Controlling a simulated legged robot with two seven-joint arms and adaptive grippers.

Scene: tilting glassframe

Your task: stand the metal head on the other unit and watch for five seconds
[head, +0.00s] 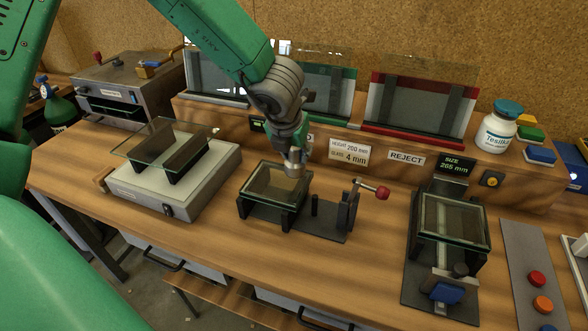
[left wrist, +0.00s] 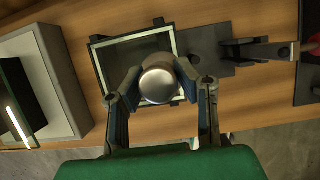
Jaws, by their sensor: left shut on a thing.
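My left gripper (head: 294,148) reaches down over the middle unit (head: 272,218), a black-framed stand with a glass pane on top. It is shut on the round, shiny metal head (head: 294,168). In the left wrist view the metal head (left wrist: 158,80) sits between the two fingers (left wrist: 160,92), over the glass and its pale border. I cannot tell whether the head touches the glass. Another glass-topped unit (head: 450,222) stands at the right. A third glass pane (head: 160,145) lies on black supports on a pale box at the left. My right gripper is not in view.
A red-knobbed clamp (head: 368,188) stands just right of the middle unit. Framed panes (head: 415,110) lean on the rear ledge, with a white bottle (head: 500,130) to their right. A panel with red and orange buttons (head: 530,265) is at far right. The front middle bench is clear.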

